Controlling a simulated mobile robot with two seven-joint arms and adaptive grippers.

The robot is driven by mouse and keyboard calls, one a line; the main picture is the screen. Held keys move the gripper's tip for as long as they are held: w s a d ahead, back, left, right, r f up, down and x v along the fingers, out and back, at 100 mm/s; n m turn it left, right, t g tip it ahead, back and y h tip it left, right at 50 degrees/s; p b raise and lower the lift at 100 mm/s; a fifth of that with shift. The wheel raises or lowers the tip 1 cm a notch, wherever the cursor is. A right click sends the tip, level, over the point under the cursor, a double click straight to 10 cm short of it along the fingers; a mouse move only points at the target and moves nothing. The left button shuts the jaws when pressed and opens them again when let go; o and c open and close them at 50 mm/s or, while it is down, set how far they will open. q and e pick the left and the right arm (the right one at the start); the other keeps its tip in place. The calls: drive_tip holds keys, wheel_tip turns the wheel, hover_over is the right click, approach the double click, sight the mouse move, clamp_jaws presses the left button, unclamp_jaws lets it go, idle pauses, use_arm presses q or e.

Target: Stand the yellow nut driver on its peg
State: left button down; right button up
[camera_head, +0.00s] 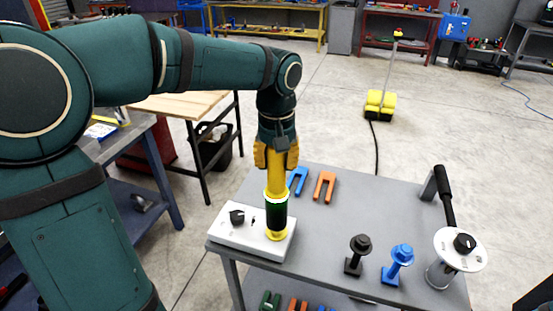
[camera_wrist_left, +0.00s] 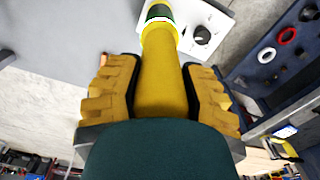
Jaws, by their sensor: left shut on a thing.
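The yellow nut driver (camera_head: 277,184) hangs upright below my left gripper (camera_head: 276,155), whose orange-yellow fingers are shut around its upper part. Below its yellow section are a pale ring, a dark green-black band and a yellow lower end (camera_head: 276,234). That end lies over the right part of the white box; I cannot tell whether it touches. In the left wrist view the yellow nut driver (camera_wrist_left: 162,80) runs between the two fingers (camera_wrist_left: 160,95). No separate peg can be made out beneath it. My right gripper is not in view.
The white box (camera_head: 232,236) with a black knob sits at the grey table's left corner. Orange (camera_head: 324,186) and blue (camera_head: 297,180) forked pieces lie behind. A black bolt-like piece (camera_head: 360,243), a blue one (camera_head: 402,253) and a lever-handled round plate (camera_head: 446,236) stand right. The table's middle is clear.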

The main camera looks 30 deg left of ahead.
sight(277, 172)
use_arm(q)
drive_tip(key=shift+f+b, duration=1)
drive_tip(key=shift+f, duration=0.55)
unclamp_jaws()
idle(0.4)
